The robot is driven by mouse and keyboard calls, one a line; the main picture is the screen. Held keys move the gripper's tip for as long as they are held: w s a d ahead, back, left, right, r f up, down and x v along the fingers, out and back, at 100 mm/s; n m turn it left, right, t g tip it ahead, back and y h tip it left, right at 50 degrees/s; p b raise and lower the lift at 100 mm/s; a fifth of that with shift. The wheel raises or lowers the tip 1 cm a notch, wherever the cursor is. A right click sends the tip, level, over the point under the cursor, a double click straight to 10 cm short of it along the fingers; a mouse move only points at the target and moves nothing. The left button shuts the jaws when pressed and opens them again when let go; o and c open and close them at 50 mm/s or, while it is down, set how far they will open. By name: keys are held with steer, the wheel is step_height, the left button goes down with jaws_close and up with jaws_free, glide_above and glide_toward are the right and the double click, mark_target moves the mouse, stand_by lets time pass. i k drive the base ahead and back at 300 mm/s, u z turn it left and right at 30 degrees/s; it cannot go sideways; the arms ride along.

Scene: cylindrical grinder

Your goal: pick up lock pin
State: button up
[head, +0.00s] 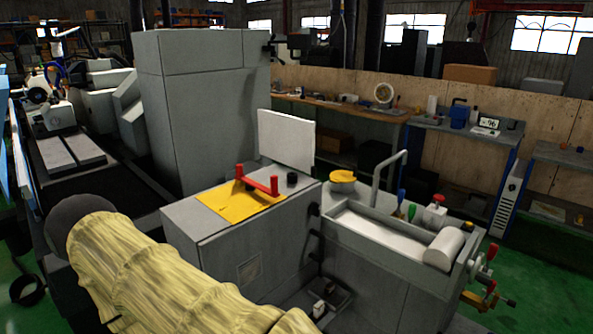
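I cannot tell for sure which thing is the lock pin. A red two-post part with a crossbar (258,182) stands on a yellow plate (225,204) on top of the grey machine cabinet (240,245). A black knob (292,179) is beside it. Small coloured items, including a blue one (401,195), a green one (412,211) and a red-topped white one (435,211), stand behind the tray on the right. My arm in a pale yellow sleeve crosses the lower left. My gripper is not in view.
A grey upright panel (286,138) and a tall grey cabinet (205,110) rise behind the yellow plate. A shallow tray (345,240) holds a white cylinder (443,248), with a curved grey handle (385,172) behind it. Levers (487,295) project at the right. Green floor is open at far right.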

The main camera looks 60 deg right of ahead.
mark_target(238, 167)
steer(key=z, duration=1.15)
steer(key=i, duration=1)
